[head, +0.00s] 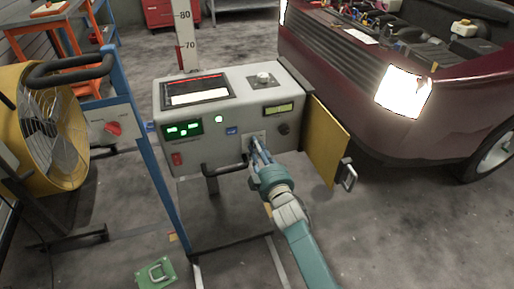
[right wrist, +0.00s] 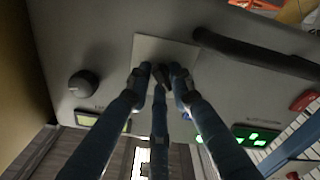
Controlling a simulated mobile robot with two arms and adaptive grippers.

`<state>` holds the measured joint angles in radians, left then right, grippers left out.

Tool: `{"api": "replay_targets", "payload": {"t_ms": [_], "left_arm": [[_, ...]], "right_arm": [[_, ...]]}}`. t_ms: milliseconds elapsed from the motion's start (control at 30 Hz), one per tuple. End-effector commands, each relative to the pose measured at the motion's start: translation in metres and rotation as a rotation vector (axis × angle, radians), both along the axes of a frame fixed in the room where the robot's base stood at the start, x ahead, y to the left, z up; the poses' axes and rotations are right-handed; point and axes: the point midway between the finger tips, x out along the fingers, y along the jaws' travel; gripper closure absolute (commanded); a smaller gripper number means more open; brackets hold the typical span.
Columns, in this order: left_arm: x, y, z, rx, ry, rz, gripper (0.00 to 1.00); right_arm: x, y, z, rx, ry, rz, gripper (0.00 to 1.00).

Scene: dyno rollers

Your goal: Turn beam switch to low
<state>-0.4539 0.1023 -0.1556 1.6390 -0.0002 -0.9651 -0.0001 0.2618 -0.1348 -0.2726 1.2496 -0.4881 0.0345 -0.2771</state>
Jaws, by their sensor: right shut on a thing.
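The grey console (head: 225,78) stands in the middle of the head view, with a light switch plate (head: 246,136) on its front. My right gripper (head: 255,150) reaches that plate from below right. In the right wrist view its fingers (right wrist: 160,78) close together at the lower part of the pale plate (right wrist: 165,47). The small switch between the fingertips is mostly hidden by them, so its position cannot be read. My left gripper is not in view.
A dark knob (head: 283,129) sits right of the plate; it also shows in the right wrist view (right wrist: 83,83). A yellow panel (head: 325,140) juts out at the console's right. A dark handle (head: 225,169) is below. A red car (head: 450,100) and yellow fan (head: 50,130) flank the console.

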Motion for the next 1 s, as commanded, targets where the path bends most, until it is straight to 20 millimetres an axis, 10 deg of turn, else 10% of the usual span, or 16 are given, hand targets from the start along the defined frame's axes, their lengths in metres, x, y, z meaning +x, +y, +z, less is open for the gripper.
{"api": "replay_targets", "payload": {"t_ms": [300, 333, 400, 767, 1000], "left_arm": [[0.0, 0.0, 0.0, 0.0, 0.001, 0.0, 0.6], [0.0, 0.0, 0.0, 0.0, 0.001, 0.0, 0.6], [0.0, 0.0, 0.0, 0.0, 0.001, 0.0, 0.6], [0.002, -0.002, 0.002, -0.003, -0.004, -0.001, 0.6], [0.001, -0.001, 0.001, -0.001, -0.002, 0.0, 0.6]], "right_arm": [[0.002, -0.005, 0.001, -0.007, -0.004, -0.006, 1.0], [0.002, -0.005, 0.001, -0.007, -0.004, -0.006, 0.77], [0.002, -0.005, 0.001, -0.007, -0.004, -0.006, 0.65], [-0.003, -0.003, 0.0, -0.005, -0.002, -0.002, 0.65], [-0.041, -0.016, -0.001, -0.006, -0.001, -0.003, 0.65]]}}
